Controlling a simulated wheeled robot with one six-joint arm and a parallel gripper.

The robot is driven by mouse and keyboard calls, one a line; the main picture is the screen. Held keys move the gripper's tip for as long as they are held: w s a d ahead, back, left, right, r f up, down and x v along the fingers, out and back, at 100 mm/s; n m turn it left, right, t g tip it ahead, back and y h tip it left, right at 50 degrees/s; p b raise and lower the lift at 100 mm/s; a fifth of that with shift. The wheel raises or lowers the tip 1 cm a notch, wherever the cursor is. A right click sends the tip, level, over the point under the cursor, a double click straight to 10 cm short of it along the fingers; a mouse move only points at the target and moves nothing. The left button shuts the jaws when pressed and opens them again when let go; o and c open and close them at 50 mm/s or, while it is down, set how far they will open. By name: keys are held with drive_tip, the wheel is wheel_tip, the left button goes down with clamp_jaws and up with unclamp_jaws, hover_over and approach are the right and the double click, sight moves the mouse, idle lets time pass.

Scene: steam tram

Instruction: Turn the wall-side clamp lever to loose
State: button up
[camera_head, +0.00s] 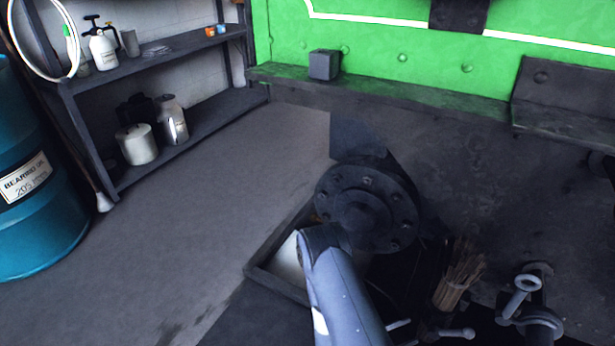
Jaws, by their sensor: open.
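No clamp lever can be told for certain. At the lower right a grey metal fitting with a ring-shaped eye (526,283) stands on a rounded base. To its left a short light-grey rod with a rounded end (457,333) lies near the bottom edge, partly cut off. I cannot tell whether either is the wall-side clamp lever, or how it is set. A grey-blue arm link of mine rises from the bottom centre and covers part of the area. My gripper is not in view.
A dark bolted round flange (367,207) stands at centre, beside a shallow tray (272,283) and a bundle of sticks (460,273). A green panel (400,62) with a dark ledge holding a grey block (324,64) is behind. Shelves (190,118) and a blue drum (35,215) stand left; floor between is clear.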

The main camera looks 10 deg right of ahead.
wheel_tip(320, 180, down, 6)
drive_tip(key=b, duration=0.2)
idle(0.4)
